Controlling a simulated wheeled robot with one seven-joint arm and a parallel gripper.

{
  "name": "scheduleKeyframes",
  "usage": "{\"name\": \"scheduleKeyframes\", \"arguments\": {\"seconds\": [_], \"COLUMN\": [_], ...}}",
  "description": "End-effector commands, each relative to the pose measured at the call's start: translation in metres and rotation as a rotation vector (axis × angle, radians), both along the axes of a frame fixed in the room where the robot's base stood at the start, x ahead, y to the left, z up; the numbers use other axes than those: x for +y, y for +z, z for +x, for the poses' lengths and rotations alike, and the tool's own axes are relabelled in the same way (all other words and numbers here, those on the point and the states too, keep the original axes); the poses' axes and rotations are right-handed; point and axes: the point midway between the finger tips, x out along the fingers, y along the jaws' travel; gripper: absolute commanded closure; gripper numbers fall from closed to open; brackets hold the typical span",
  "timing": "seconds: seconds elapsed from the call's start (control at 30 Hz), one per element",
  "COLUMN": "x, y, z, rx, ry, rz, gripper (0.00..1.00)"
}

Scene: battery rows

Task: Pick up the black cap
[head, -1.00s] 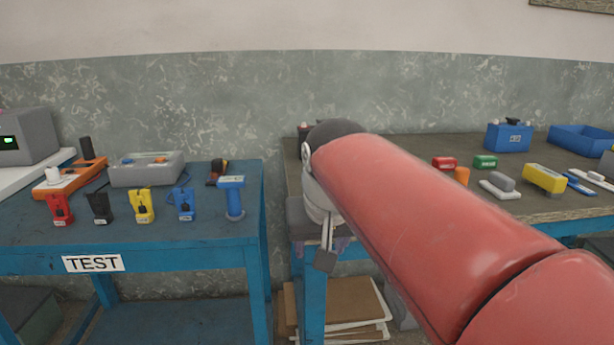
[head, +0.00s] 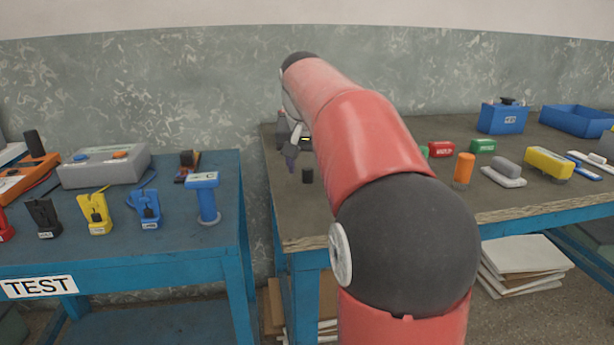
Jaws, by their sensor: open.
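A small black cap (head: 307,176), a short upright cylinder, stands on the brown top of the right workbench near its left end. My gripper (head: 290,160) is just left of the cap and above the bench, partly hidden behind my red arm. It is open, and nothing shows between its fingers. The gap between gripper and cap looks small, but I cannot tell their exact depth.
The right workbench (head: 303,220) also holds an orange cylinder (head: 464,168), a red block (head: 441,149), a blue battery (head: 502,117) and a blue bin (head: 577,120). The left TEST table (head: 165,228) holds coloured clamps and a grey meter (head: 105,167). A gap separates the tables.

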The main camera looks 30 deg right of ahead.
Motion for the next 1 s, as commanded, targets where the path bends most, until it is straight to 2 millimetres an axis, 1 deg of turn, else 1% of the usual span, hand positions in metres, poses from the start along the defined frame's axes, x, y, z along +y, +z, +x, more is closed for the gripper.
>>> {"name": "scheduleKeyframes", "arguments": {"seconds": [0.03,0.13,0.37,0.47,0.73,0.77,1.0], "x": [-0.0016,-0.0031,-0.0034,-0.0034,-0.0034,-0.0033,-0.0034], "y": [-0.0076,-0.0149,-0.0159,-0.0158,-0.0156,-0.0155,-0.015], "z": [0.0023,0.005,0.0059,0.0058,0.0058,0.0057,0.0058], "rx": [0.002,0.001,-0.001,-0.001,-0.001,-0.001,-0.001], "ry": [0.0,0.0,0.0,0.0,0.0,0.0,0.0], "rz": [0.0,0.001,-0.001,-0.001,-0.001,0.0,0.0], "gripper": [0.49,0.49,0.49,0.6,0.95,0.97,0.97]}}
